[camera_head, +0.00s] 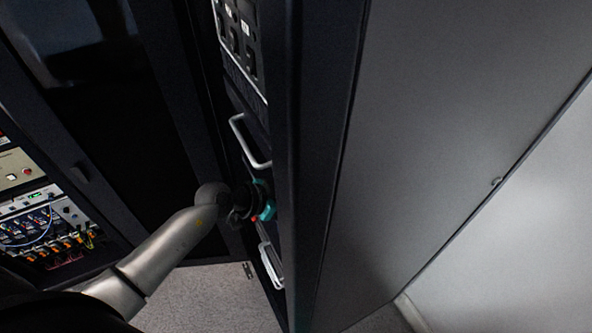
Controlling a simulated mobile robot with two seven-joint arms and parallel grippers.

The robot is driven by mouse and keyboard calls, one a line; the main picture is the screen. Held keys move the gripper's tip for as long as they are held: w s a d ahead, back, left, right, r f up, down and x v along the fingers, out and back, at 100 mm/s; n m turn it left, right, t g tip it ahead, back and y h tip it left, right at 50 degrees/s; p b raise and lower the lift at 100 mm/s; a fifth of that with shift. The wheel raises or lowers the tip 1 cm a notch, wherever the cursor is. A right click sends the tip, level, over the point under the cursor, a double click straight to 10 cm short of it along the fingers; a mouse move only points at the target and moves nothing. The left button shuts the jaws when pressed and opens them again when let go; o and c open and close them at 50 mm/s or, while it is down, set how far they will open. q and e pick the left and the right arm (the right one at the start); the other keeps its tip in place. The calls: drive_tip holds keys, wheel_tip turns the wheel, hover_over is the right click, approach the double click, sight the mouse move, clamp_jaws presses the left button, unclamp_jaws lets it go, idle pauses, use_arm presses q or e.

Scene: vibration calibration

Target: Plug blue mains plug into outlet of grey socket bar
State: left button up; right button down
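My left arm comes in from the lower left, and its wrist is at the open side of a dark rack cabinet. My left gripper (265,205) shows only in part, as dark and teal pieces at the rack front. The cabinet's corner post hides its fingertips, so I cannot see whether it is open or holds anything. I cannot make out the blue mains plug or the grey socket bar. My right gripper is not in view.
The dark rack cabinet (308,150) has a pale handle (248,142) above my wrist and another handle (271,265) below. Its large grey side panel (430,120) fills the right. An equipment panel with cables (45,225) stands at left. Grey floor (205,300) shows below.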

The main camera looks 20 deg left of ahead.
use_arm(q)
drive_tip(key=shift+w+d+r, duration=0.15)
drive_tip(key=shift+w, duration=0.05)
idle(0.5)
drive_tip(key=o, duration=1.4)
drive_tip(key=shift+s, duration=0.1)
drive_tip(key=shift+v, duration=2.4)
drive_tip(key=shift+s, duration=0.1)
